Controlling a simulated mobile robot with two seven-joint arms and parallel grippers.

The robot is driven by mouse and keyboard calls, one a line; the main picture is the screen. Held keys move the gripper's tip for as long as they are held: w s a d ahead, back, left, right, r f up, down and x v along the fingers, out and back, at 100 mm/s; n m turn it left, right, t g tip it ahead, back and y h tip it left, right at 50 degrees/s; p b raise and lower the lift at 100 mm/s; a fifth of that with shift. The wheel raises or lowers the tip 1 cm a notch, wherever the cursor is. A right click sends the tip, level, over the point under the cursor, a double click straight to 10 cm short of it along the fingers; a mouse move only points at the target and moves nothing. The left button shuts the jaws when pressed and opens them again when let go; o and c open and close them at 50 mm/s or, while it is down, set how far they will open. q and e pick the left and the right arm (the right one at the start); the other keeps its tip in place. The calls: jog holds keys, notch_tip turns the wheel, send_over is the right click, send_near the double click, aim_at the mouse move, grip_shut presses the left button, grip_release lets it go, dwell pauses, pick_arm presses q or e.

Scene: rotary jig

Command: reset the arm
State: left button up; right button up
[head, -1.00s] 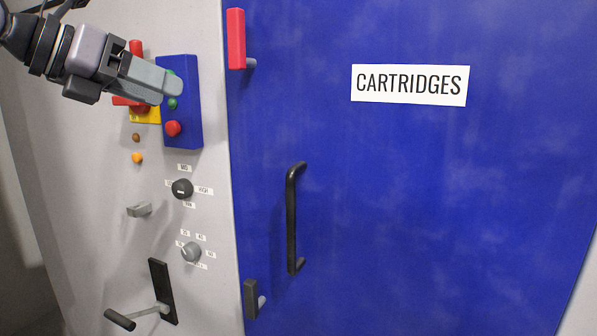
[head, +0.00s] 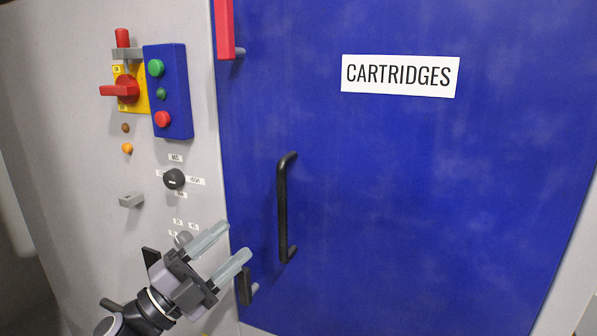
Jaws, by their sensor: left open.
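My left gripper (head: 236,240) is at the lower left of the head view, in front of the grey panel. Its two pale fingers are spread apart, point up and right toward the blue door's edge, and hold nothing. It covers most of the lower lever's black slot plate (head: 150,257) and part of the lower knob (head: 183,238). The lever's dark handle end (head: 110,304) shows just left of my wrist. My right gripper is not in view.
The blue door (head: 400,190) has a black handle (head: 283,205), a red latch (head: 225,28) and a dark lower latch (head: 244,287). A blue button box (head: 174,100), red rotary switch (head: 122,90), black knob (head: 174,179) and grey tab (head: 131,200) sit on the panel.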

pick_arm(q)
jog(key=s+a+f+n+y, duration=0.3)
jog(key=s+f+n+y, duration=0.15)
jog(key=f+n, duration=0.35)
jog(key=s+a+f+n+y, duration=0.25)
jog(key=f+n+y, duration=0.25)
jog(key=f, duration=0.5)
jog(key=s+a+f+n+y, duration=0.2)
jog(key=s+f+n+y, duration=0.3)
jog(key=f+n, duration=0.3)
jog(key=s+a+f+n+g+y+p, duration=0.1)
jog(key=s+f+g, duration=0.3)
jog(key=s+f, duration=0.6)
jog(key=shift+s+a+n, duration=0.15)
jog(key=shift+s+n, duration=0.25)
jog(key=shift+s, duration=0.05)
